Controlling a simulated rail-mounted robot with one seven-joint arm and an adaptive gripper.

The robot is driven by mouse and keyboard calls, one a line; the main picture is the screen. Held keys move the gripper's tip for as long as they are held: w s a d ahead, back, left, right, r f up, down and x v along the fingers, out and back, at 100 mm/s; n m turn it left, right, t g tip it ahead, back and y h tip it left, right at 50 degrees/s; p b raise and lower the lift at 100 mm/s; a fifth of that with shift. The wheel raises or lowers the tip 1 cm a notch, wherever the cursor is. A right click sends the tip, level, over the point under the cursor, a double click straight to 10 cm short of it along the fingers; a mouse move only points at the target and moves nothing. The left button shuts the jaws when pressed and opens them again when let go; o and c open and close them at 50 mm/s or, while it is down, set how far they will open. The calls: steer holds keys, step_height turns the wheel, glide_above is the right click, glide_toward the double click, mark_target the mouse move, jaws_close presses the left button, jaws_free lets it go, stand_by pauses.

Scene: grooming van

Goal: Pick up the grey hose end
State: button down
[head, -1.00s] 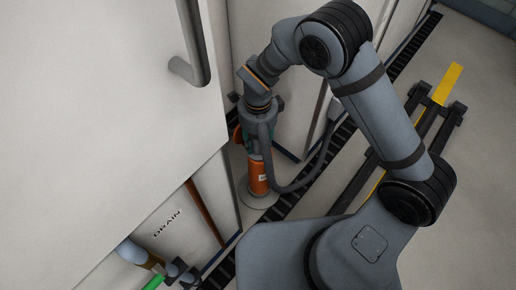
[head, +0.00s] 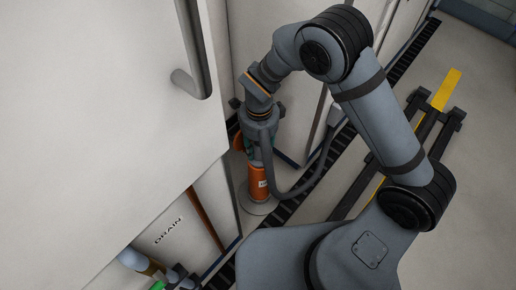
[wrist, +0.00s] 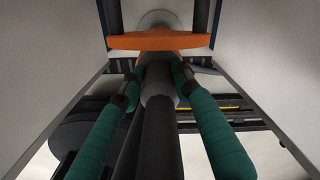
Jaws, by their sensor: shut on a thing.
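The grey hose (head: 304,188) loops from my gripper (head: 257,150) down past an orange cylinder and back up to the right. In the wrist view my two green-padded fingers are closed from both sides on the dark grey hose end (wrist: 158,86), with the fingertips (wrist: 157,75) against it. The hose end lies along the middle of that view. An orange bar (wrist: 160,41) crosses just beyond the fingertips. In the head view the orange cylinder (head: 258,182) stands directly below my gripper. The exact contact is partly hidden there.
A round grey base (head: 258,208) lies under the orange cylinder. A large white panel with a grey handle (head: 193,70) is close on the left. Cabinet fronts stand close behind the gripper. A black slotted strip (head: 290,205) and open floor lie to the right.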

step_height(320, 180, up, 11)
steer(key=p, duration=0.4)
steer(key=shift+f, duration=0.1)
steer(key=s+d, duration=1.3)
steer(key=s, duration=0.1)
steer(key=shift+d+r, duration=0.25)
steer(key=shift+d, duration=0.1)
